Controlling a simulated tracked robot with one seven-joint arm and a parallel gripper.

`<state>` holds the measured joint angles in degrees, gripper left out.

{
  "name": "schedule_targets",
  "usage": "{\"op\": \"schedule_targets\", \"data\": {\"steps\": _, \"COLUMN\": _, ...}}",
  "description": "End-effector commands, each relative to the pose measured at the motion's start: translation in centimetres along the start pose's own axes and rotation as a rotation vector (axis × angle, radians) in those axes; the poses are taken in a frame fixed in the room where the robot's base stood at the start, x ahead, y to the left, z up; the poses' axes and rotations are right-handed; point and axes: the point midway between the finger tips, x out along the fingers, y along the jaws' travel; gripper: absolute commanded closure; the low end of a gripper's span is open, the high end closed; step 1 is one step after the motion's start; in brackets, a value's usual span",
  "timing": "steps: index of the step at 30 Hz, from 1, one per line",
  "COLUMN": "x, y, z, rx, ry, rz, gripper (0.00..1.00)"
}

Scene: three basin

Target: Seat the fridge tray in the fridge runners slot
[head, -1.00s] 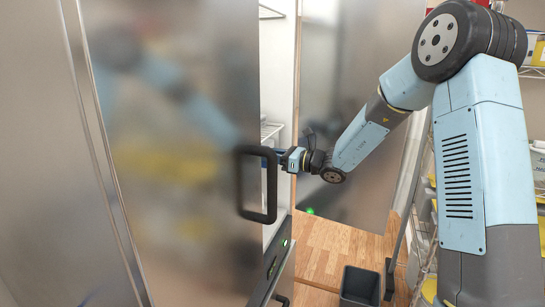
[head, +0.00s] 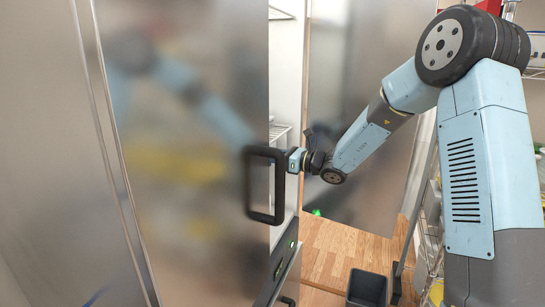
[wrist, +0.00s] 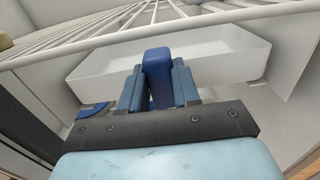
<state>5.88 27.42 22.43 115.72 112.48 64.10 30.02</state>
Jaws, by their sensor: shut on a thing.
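The fridge tray (wrist: 220,52) is a pale, shallow tray in the wrist view, just ahead of my gripper and under a white wire shelf. A dark blue block (wrist: 157,64), which looks like its grip, is between my fingers. My gripper (wrist: 157,88) is shut on this block. In the head view my gripper's body (head: 295,160) shows at the fridge opening, beside the door handle; its fingertips and the tray are hidden behind the steel door. The runners slot cannot be made out clearly; pale inner walls flank the tray.
A steel fridge door (head: 180,170) with a black handle (head: 250,190) stands close to the left of my gripper. White wire shelves (wrist: 110,22) lie above the tray. A dark bin (head: 367,288) stands on the wooden floor (head: 345,245). Wire racks line the right side.

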Motion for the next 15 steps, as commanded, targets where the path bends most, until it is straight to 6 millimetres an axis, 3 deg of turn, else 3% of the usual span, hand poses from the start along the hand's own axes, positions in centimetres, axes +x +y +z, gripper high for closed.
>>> {"op": "schedule_targets", "data": {"steps": 4, "x": 0.00, "y": 0.01, "z": 0.03, "rx": 0.000, "ry": 0.000, "rz": 0.000, "gripper": 1.00}}
{"op": "schedule_targets", "data": {"steps": 5, "x": 0.00, "y": 0.01, "z": 0.03, "rx": 0.000, "ry": 0.000, "rz": 0.000, "gripper": 0.66}}
{"op": "schedule_targets", "data": {"steps": 13, "x": -0.01, "y": 0.02, "z": 0.00, "rx": 0.000, "ry": 0.000, "rz": 0.000, "gripper": 0.40}}
{"op": "schedule_targets", "data": {"steps": 15, "x": -0.01, "y": 0.02, "z": 0.00, "rx": 0.000, "ry": 0.000, "rz": 0.000, "gripper": 0.39}}
